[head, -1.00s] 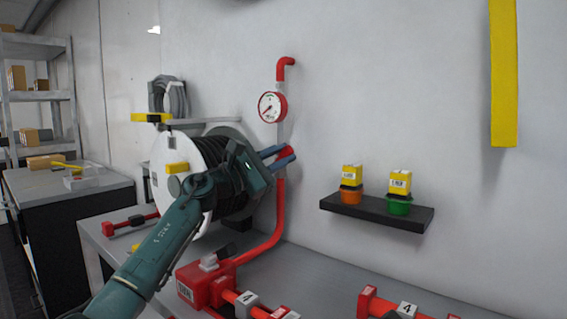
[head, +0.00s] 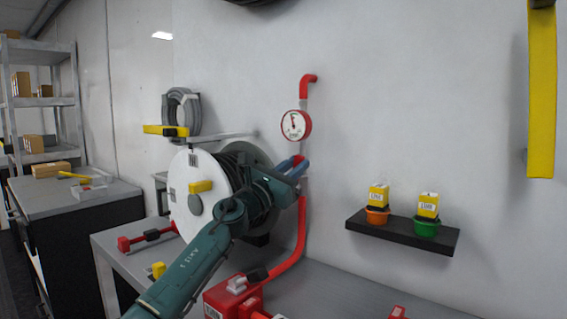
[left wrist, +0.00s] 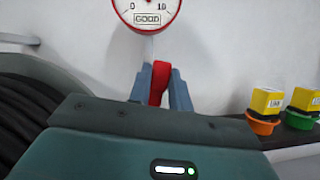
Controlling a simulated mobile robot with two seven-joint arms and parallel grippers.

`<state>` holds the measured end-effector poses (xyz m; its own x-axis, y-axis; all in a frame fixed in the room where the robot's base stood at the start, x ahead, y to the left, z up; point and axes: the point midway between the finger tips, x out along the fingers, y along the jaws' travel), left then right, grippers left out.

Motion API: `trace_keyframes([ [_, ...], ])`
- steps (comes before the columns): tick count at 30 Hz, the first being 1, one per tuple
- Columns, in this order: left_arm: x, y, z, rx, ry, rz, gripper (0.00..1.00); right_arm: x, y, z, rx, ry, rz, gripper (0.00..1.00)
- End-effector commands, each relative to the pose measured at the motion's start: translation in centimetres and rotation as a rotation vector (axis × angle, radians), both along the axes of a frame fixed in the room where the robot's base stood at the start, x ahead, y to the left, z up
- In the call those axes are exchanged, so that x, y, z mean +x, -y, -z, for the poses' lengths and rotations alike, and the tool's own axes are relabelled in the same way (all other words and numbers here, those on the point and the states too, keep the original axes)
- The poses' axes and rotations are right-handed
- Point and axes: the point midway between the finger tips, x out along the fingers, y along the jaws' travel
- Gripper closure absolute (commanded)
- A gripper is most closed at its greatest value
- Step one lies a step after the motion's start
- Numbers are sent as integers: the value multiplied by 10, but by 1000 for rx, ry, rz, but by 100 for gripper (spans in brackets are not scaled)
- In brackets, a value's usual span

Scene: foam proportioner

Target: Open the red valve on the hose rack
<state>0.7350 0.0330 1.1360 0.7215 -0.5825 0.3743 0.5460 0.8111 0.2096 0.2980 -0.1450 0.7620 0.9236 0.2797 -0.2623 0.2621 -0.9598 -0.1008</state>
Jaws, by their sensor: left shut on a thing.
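The red valve (left wrist: 159,84) sits on the red pipe (head: 301,230) against the wall, just below the round gauge (head: 296,125). In the left wrist view its red handle is between the two blue-grey fingers of my left gripper (head: 292,166), which are shut on it. The fingers hide part of the valve in the head view. The gauge also shows in the left wrist view (left wrist: 147,12), with the word GOOD on its face. In the head view its needle points roughly upward. My right gripper is not in view.
A hose reel (head: 197,205) stands left of the valve, close behind my left arm. A black wall shelf (head: 402,233) with orange and green cups is at the right. A red unit (head: 222,300) stands on the bench below. The wall between pipe and shelf is clear.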

Motion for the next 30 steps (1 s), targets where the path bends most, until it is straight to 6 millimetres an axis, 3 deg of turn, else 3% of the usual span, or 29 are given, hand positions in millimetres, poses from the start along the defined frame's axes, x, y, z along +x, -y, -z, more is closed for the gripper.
trace_keyframes([
  [15,7,-10,-1,-157,-108,-6,100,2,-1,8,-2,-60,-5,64],
  [30,8,-12,1,-193,-131,-4,100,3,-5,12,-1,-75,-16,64],
])
